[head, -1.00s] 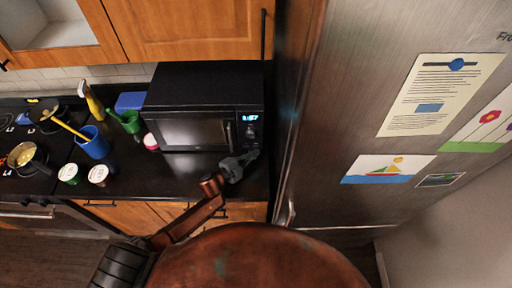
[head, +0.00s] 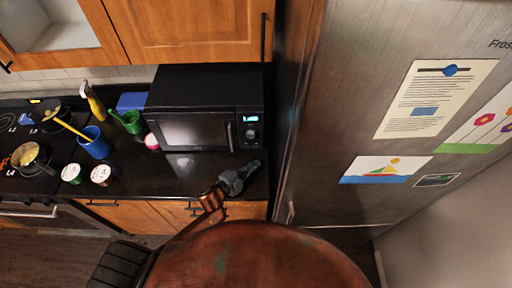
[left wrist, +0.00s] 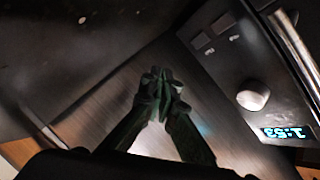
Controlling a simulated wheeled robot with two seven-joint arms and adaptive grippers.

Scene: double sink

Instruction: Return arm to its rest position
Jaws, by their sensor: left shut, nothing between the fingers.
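My left gripper (head: 251,168) is shut and empty. It is over the dark counter, just in front of the right end of the black microwave (head: 190,131), below its control panel. A small gap shows between the gripper and the microwave front in the head view. In the left wrist view the closed fingers (left wrist: 160,82) meet in the middle, with nothing between them. The microwave's knob (left wrist: 255,97) and lit clock show at the right there. The microwave door looks closed. My right gripper is not in view.
The fridge (head: 345,120) stands to the right of the counter. A blue cup (head: 95,146), a green cup (head: 131,124) and two small jars are left of the microwave. A pan (head: 32,158) sits on the stove. The counter front is clear.

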